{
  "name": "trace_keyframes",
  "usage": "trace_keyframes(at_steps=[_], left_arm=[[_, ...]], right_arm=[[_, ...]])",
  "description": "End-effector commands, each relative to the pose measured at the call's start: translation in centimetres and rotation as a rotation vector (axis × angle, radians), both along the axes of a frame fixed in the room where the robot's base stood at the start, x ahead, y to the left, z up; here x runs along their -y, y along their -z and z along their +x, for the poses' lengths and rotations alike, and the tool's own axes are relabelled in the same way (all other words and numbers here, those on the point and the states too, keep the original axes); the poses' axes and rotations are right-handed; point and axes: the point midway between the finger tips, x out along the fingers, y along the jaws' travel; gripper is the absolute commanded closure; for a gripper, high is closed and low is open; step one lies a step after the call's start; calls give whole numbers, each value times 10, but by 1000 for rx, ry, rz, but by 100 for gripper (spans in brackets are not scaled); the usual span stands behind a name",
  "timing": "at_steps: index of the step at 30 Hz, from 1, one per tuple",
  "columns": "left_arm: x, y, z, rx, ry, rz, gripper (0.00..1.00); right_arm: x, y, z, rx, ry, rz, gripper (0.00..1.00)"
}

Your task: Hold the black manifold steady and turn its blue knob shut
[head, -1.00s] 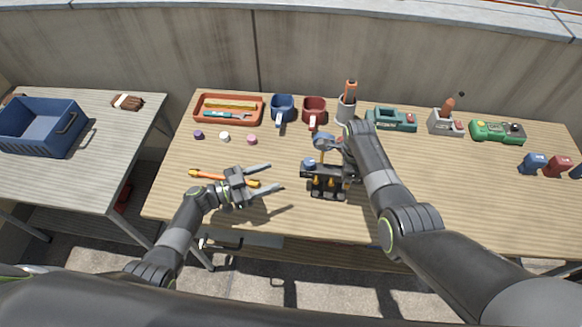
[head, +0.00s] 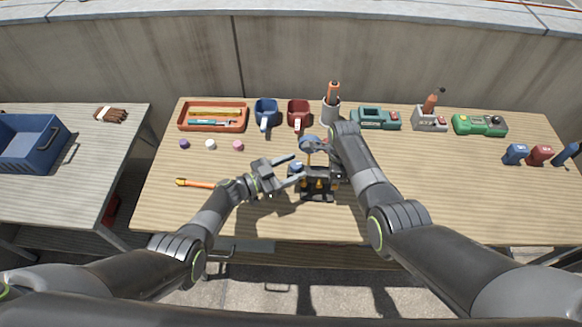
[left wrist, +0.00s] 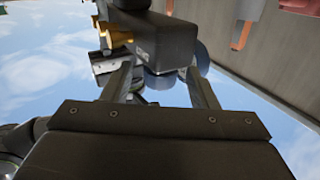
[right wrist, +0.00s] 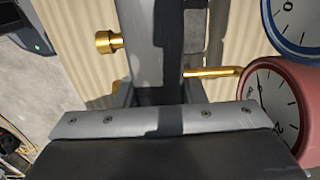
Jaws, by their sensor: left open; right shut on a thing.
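The black manifold (head: 319,190) stands on the wooden table, with brass fittings on its front. My right gripper is shut on it; its fingers are mostly hidden behind my arm in the head view. In the right wrist view the black body (right wrist: 152,45) runs up between the fingers. The blue knob (head: 296,166) is at the manifold's left end. My left gripper (head: 297,168) is open, with a finger on either side of the knob. In the left wrist view the blue knob (left wrist: 158,78) shows between the spread fingers; contact cannot be told.
An orange-handled tool (head: 195,183) lies to the left. Mugs, an orange tray (head: 183,124) and devices line the table's back. The table right of my right arm is mostly clear.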

Motion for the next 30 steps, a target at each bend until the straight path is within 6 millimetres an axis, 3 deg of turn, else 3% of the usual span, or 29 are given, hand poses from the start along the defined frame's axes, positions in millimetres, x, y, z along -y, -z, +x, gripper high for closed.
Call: trace_keyframes(at_steps=[5,15,30], left_arm=[[0,0,0,0,0,0,49],[0,0,0,0,0,0,91],[0,4,2,-5,91,10,91]], right_arm=[[0,-1,1,2,0,1,100],[0,-1,1,3,0,1,100],[-1,-1,1,2,-4,2,100]])
